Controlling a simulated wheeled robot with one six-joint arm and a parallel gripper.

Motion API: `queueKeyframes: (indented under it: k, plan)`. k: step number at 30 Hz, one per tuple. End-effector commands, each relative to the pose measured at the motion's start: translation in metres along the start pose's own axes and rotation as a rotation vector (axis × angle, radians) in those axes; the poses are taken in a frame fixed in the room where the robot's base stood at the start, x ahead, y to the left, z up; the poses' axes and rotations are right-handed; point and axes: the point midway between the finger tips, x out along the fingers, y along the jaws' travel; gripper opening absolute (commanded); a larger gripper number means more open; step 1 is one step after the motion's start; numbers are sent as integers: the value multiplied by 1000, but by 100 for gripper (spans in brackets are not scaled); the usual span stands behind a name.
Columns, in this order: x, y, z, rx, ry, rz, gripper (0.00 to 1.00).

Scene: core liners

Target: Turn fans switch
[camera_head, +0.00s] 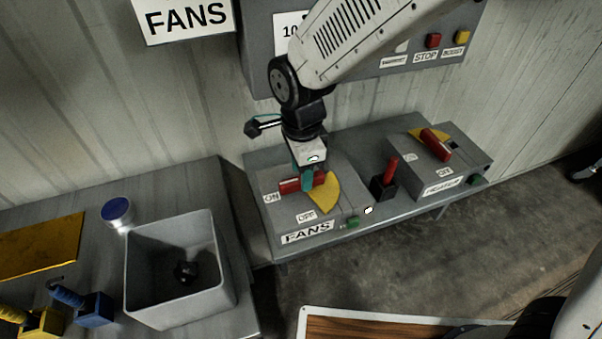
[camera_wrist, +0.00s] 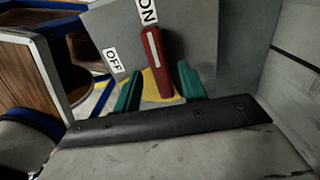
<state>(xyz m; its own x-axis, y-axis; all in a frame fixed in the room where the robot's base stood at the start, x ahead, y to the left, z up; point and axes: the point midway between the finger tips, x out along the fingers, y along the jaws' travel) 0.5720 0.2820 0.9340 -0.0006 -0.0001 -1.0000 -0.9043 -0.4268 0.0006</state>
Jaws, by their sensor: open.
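The FANS switch box (camera_head: 335,224) stands at the middle of the head view. Its red switch handle (camera_head: 290,186) lies over a yellow plate (camera_head: 326,194) and points left toward the ON label (camera_head: 271,198). The OFF label (camera_head: 306,216) is nearer the front. My gripper (camera_head: 309,180) is over the handle from above, open. In the wrist view the red handle (camera_wrist: 155,58) stands between the two teal fingers of my gripper (camera_wrist: 157,80), with its end near ON. I cannot tell whether either finger touches it.
Right of the fans switch are a red lever (camera_head: 391,167) in a black block and a second red switch (camera_head: 435,144). A grey bin (camera_head: 146,298) stands on the left table with a blue-topped cylinder (camera_head: 117,212). A control panel (camera_head: 262,60) is on the wall behind.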

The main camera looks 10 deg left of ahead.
Motion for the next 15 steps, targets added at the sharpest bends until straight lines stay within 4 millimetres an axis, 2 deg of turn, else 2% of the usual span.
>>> queueKeyframes:
  k: [3, 7, 12, 15]
  plan:
    - [-23, 0, 0, 0, -2, -5, 42]
    - [-44, 0, 0, 1, -1, -4, 42]
    - [-59, 0, 0, 1, -1, -2, 42]
    - [-61, 1, 0, 1, 0, 0, 42]
